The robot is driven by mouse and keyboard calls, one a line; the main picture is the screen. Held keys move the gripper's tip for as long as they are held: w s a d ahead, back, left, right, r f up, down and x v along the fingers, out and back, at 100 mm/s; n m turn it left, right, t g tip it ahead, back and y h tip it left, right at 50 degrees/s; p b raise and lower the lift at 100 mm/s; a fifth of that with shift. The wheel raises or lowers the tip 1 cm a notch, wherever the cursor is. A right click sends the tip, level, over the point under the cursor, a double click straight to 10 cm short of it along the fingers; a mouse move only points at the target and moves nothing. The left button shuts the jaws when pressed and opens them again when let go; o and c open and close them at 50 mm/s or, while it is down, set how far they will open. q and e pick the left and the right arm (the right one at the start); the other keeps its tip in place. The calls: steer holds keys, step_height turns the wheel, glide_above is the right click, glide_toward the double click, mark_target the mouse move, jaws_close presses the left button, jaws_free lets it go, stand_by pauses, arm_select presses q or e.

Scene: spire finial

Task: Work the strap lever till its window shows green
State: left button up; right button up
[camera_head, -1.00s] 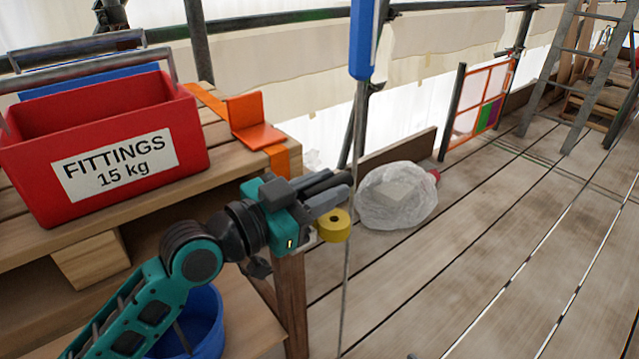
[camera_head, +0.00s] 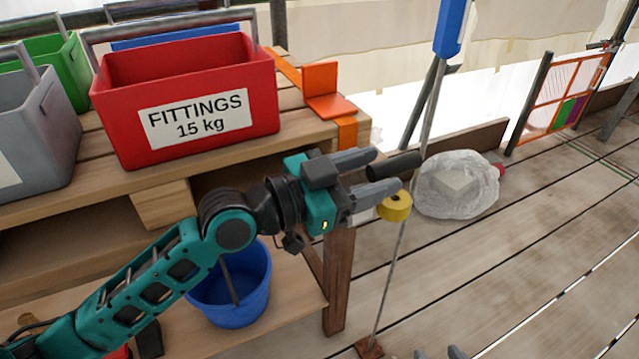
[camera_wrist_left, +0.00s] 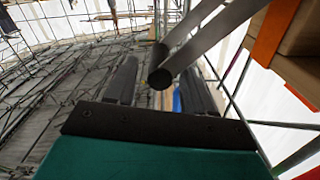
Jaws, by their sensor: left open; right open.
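My left gripper (camera_head: 385,172) is open at the bench corner in the head view. A black cylindrical grip (camera_head: 395,165), likely the strap lever's handle, shows between its fingertips. In the left wrist view the black grip (camera_wrist_left: 160,74) lies between the two open fingers (camera_wrist_left: 160,85), with grey bars running up to the right from it. I cannot tell whether the fingers touch it. A yellow round piece (camera_head: 396,206) sits just below the lower finger. No green window can be made out. Two grey fingertips of my right gripper (camera_head: 439,353) show at the bottom edge, apart and empty.
A red fittings crate (camera_head: 190,105) stands on the wooden bench, beside grey and green crates. An orange bracket (camera_head: 328,100) is at the bench corner. A blue bucket (camera_head: 232,290) stands below.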

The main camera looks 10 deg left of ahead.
arm_select(q)
steer(key=v, duration=0.9)
steer(key=shift+a, duration=0.15)
steer(key=shift+s, duration=0.1)
